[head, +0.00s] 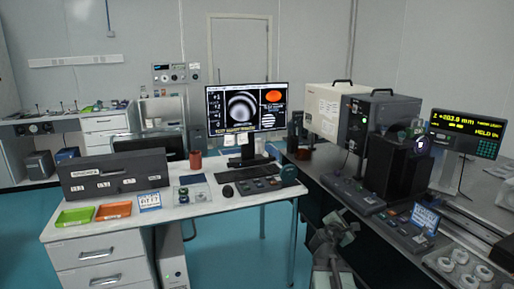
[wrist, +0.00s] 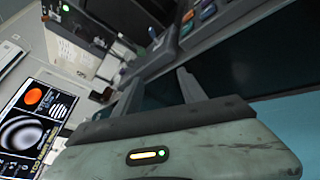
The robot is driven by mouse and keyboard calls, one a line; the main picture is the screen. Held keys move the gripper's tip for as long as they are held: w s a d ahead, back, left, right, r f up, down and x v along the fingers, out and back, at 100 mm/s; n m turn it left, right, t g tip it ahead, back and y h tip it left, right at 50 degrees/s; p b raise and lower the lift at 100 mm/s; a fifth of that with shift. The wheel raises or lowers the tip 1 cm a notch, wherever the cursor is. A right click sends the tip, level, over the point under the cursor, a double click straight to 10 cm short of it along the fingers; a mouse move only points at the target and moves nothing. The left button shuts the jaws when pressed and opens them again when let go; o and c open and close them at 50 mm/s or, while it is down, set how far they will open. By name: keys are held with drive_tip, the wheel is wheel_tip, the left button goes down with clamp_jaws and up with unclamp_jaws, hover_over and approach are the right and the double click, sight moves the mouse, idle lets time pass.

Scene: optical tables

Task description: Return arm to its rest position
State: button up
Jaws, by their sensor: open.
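My gripper (head: 335,228) shows low in the middle of the head view, at the end of my grey-green arm. It is in front of the gap between the white desk (head: 215,206) and the dark optical table (head: 320,172). In the wrist view, the worn grey-green gripper body fills the lower part, and its two fingers (wrist: 158,88) stand apart with nothing seen between them. The wrist view is tilted, with the monitor (wrist: 32,128) at the left and equipment boxes at the top.
The dark table's near edge with control panels (head: 405,232) is close to the right of my gripper. The monitor (head: 246,108) stands on the white desk, with green (head: 75,217) and orange (head: 114,210) trays at its left. Teal floor (head: 235,255) is clear between desk and table.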

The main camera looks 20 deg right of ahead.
drive_tip(key=w+a+f+m+g+y, duration=0.15)
drive_tip(key=a+f+m+y, duration=0.35)
drive_tip(key=a, duration=0.8)
drive_tip(key=a+f+m+g+y, duration=0.25)
drive_tip(key=a+f, duration=0.55)
drive_tip(key=a, duration=0.5)
drive_tip(key=s+a+f+m+g+y, duration=0.3)
drive_tip(key=s+a+m, duration=0.2)
drive_tip(key=s+a, duration=0.15)
drive_tip(key=s+a+f+m+g+y, duration=0.25)
drive_tip(key=s+a+m, duration=0.25)
drive_tip(key=a, duration=0.3)
wheel_tip(320, 180, up, 17)
drive_tip(key=p, duration=1.7)
drive_tip(key=shift+d+r, duration=0.15)
drive_tip(key=shift+d, duration=0.25)
drive_tip(key=shift+t, duration=0.25)
